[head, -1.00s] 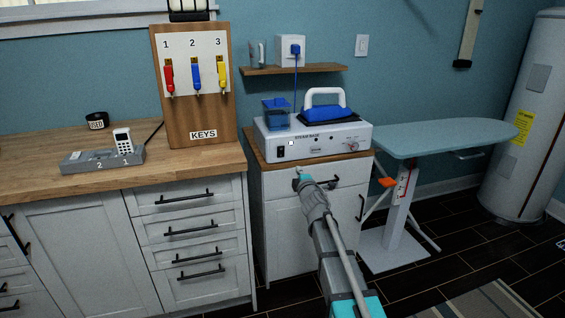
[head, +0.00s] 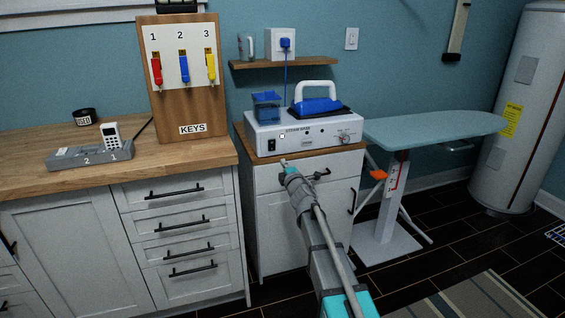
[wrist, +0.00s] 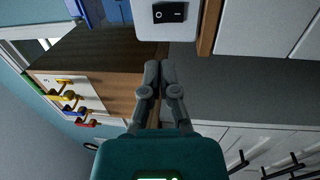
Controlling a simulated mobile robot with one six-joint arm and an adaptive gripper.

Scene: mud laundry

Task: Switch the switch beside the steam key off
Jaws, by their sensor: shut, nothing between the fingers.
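The steam base (head: 305,134) is a white box on a small wood-topped cabinet, with a blue water tank and a blue-and-white iron on top. A black rocker switch (head: 272,146) is at the left of its front face, with a knob-like part (head: 345,137) at the right; I cannot tell whether that is the steam key. The switch shows clearly in the wrist view (wrist: 169,12), at the top edge. My gripper (head: 284,163) is shut and empty, just below and in front of the steam base. Its fingertips (wrist: 160,66) are apart from the switch.
A key board (head: 187,95) with red, blue and yellow tags stands on the left counter (head: 180,158). A grey holder (head: 90,157) with a white handset is there too. An ironing board (head: 435,128) stands to the right. A shelf (head: 285,64) with a plug hangs above.

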